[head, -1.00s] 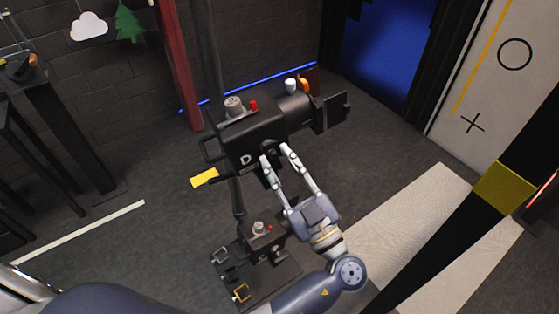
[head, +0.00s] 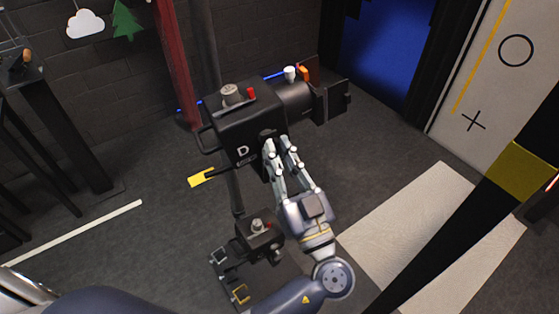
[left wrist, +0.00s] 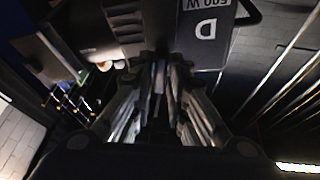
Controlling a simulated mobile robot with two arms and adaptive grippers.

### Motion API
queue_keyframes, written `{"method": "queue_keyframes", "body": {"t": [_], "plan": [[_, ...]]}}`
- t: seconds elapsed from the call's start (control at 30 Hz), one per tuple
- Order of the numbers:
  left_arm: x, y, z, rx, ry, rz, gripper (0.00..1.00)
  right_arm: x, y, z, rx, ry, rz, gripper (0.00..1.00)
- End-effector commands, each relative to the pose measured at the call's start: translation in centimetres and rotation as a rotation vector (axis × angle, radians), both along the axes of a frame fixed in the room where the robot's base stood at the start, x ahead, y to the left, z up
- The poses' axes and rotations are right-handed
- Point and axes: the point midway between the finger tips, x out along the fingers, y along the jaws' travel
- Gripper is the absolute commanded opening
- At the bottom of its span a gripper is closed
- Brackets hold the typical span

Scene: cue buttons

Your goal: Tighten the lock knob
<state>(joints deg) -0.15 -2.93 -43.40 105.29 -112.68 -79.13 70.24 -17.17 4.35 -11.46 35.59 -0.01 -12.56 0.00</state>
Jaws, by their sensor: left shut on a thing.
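A black stage lamp (head: 235,122) marked D hangs at the centre of the head view. It also fills the top of the left wrist view (left wrist: 208,50). The dark lock knob (head: 267,134) is at its near right side, mostly hidden behind my fingers. My left gripper (head: 281,146) reaches up from below and is shut on the knob at the lamp's side. In the left wrist view its fingers (left wrist: 160,65) come close together against the dark fitting; the knob's exact turn cannot be told. My right gripper is not in view.
A yellow-tipped handle (head: 201,178) sticks out left of the lamp. Barn-door flaps (head: 331,100) stand at its right. A smaller lamp-like unit (head: 260,236) is below, near my arm. A black bar with a yellow band (head: 512,172) crosses the right side.

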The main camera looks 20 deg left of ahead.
Motion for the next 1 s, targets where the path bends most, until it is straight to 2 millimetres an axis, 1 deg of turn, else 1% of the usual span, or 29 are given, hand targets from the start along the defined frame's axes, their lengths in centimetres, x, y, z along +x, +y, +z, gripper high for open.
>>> {"method": "queue_keyframes", "body": {"t": [0.03, 0.2, 0.47, 0.77, 1.0], "plan": [[0.0, 0.1, -0.3, 0.03, 0.028, 0.0, 0.0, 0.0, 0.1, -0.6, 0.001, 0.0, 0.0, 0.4], [0.0, 0.1, -0.1, 0.146, 0.141, 0.001, 0.0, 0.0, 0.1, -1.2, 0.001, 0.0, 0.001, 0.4], [-0.1, 0.1, 0.2, 0.322, 0.315, 0.002, 0.0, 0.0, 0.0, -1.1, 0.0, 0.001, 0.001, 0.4], [0.0, 0.2, 0.5, 0.524, 0.517, 0.003, 0.0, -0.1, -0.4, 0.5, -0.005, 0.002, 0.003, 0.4], [0.0, 0.2, 0.7, 0.687, 0.678, 0.005, 0.0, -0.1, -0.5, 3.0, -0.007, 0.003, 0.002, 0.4]]}}
